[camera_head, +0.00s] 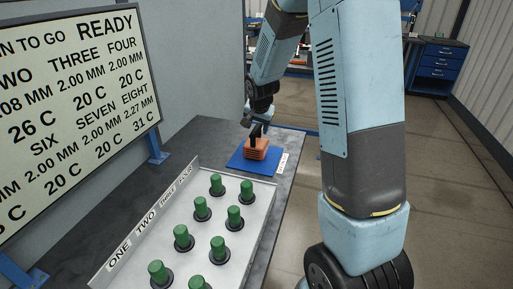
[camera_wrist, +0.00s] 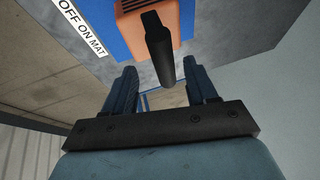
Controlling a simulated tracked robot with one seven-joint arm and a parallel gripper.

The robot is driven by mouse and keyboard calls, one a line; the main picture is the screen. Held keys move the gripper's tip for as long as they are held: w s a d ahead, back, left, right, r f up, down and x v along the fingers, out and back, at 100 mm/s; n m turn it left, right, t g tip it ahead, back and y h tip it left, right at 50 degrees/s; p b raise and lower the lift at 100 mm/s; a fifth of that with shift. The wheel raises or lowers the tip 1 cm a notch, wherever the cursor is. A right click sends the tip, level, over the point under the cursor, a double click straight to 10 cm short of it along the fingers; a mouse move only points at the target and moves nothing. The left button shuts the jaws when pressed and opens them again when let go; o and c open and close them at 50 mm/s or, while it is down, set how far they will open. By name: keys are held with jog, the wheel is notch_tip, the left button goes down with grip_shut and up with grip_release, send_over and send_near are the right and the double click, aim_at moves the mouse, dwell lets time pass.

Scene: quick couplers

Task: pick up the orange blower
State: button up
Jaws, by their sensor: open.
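The orange blower (camera_head: 257,149) sits on the blue mat (camera_head: 241,163) on the grey bench. In the wrist view its orange body (camera_wrist: 142,22) shows at the top, with a black nozzle or handle (camera_wrist: 160,55) sticking out toward my gripper. My gripper (camera_head: 257,128) is right above the blower in the head view. In the wrist view my gripper (camera_wrist: 157,80) is open, with its two blue fingers apart and the black part between and beyond them. I cannot tell whether the fingers touch it.
A pale panel (camera_head: 150,225) with several green-topped couplers (camera_head: 183,237) stands nearer on the bench. A readout screen (camera_head: 75,110) is at the left beside a grey wall. A white label (camera_head: 283,162) lies at the mat's right edge. Open floor lies right of the bench.

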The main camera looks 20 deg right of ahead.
aim_at(256, 129)
jog(key=shift+x, duration=2.3)
jog(key=shift+w+a, duration=0.1)
jog(key=shift+a, duration=0.1)
jog(key=shift+r, duration=0.1)
jog(key=c, duration=1.1)
